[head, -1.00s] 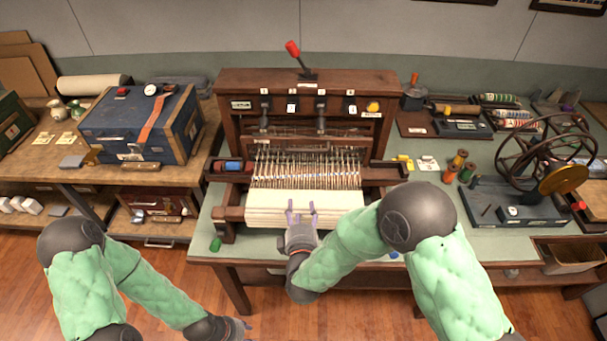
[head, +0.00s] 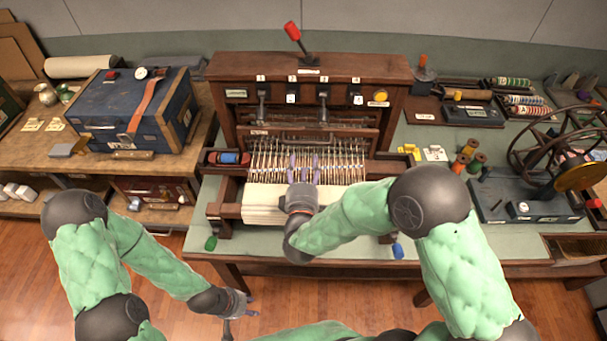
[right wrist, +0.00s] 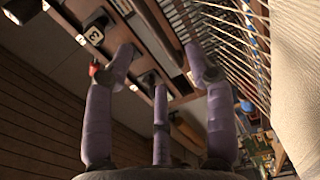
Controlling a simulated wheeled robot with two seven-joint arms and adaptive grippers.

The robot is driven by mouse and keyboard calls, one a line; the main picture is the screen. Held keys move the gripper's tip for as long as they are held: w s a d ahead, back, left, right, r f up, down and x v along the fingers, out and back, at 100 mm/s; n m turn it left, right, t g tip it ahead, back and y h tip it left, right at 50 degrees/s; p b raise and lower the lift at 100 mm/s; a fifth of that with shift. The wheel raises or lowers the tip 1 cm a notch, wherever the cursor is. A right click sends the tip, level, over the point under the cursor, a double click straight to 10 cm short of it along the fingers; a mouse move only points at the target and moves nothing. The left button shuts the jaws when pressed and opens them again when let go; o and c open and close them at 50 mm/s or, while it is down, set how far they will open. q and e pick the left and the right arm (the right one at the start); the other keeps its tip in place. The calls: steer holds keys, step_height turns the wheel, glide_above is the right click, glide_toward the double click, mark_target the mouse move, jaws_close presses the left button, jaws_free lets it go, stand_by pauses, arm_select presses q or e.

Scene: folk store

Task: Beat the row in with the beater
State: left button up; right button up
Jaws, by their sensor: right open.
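A dark wooden table loom (head: 312,66) stands on the green-topped table, with rows of thin metal heddles (head: 345,160) and white cloth (head: 262,204) rolled at its front. I cannot tell for certain which crossbar is the beater; a dark bar (head: 345,142) runs just behind the heddles. My right gripper (head: 303,163) is over the front of the heddles, fingers pointing to the back. In the right wrist view its purple-grey fingers (right wrist: 158,75) are spread and empty, with the loom frame beyond and cloth at right. My left gripper (head: 242,321) hangs open and empty over the floor.
A red-knobbed lever (head: 294,36) rises from the loom's top. A blue case (head: 118,125) stands on the left bench. Spools (head: 468,155) and a wheeled winder (head: 530,203) stand to the right. A blue item (head: 398,250) lies near the table's front edge.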

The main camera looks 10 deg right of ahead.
steer(key=b+x, duration=0.1)
steer(key=x, duration=0.5)
steer(key=shift+w, duration=0.35)
steer(key=shift+d, duration=0.1)
steer(key=c, duration=1)
steer(key=shift+s+f, duration=0.1)
steer(key=shift+f, duration=0.05)
steer(key=shift+c, duration=0.2)
